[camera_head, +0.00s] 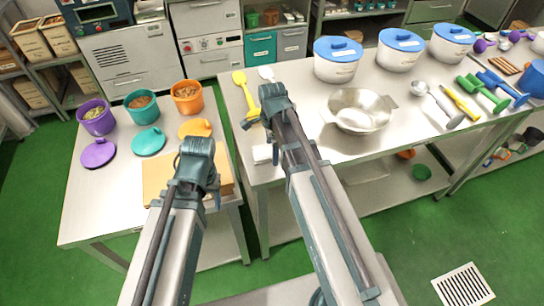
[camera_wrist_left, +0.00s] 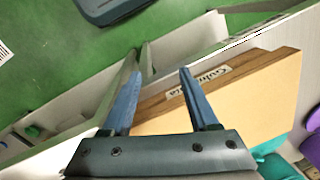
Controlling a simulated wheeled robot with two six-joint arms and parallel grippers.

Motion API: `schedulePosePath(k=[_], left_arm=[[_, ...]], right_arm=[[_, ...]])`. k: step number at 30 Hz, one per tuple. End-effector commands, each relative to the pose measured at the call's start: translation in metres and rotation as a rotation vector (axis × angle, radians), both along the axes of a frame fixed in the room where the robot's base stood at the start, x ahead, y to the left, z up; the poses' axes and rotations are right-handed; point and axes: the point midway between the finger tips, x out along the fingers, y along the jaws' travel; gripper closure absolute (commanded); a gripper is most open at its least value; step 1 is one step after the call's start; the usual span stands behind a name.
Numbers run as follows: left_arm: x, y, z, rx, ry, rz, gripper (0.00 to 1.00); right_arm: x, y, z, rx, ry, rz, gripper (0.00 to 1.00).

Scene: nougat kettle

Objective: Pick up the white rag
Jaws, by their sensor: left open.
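A small white rag (camera_head: 262,154) appears to lie near the left edge of the long steel table, in the head view. My right arm passes just to its right and may cover part of it. My left gripper (camera_wrist_left: 160,74) is open and empty in the left wrist view, its fingers pointing toward the edge of a wooden board. In the head view my left arm hides most of it; it is over the left table, left of the rag. My right gripper is mostly hidden behind my right arm, so its jaws cannot be made out.
The wooden board (camera_wrist_left: 240,95) lies on the left table (camera_head: 85,195) with purple, teal and orange tubs and their lids. Green floor shows between the tables.

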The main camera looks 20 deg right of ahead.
Motion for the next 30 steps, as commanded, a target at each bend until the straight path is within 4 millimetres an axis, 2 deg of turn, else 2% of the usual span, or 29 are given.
schedulePosePath(k=[5,15,17,25,30], left_arm=[[0.0,0.0,0.0013,0.0,0.0,0.0,0.4],[0.0,0.0,0.0013,0.0,0.0,0.0,0.4],[0.0,0.0,0.0013,0.0,0.0,0.0,0.4],[0.0,0.0,0.0024,0.0,0.0,0.0,0.4],[0.0,0.0,0.01,0.0,0.0,0.0,0.4]], right_arm=[[0.0,0.0002,0.0013,0.0,0.0,0.0,0.02],[-0.0001,0.0002,0.0013,0.0,0.0,0.0,0.63],[0.0,0.0002,0.0013,0.0,0.0,0.0,0.72],[0.0001,-0.0002,0.0024,0.0,0.0,0.0,0.73],[0.0004,-0.0039,0.01,0.0,0.0,0.0,0.73]])
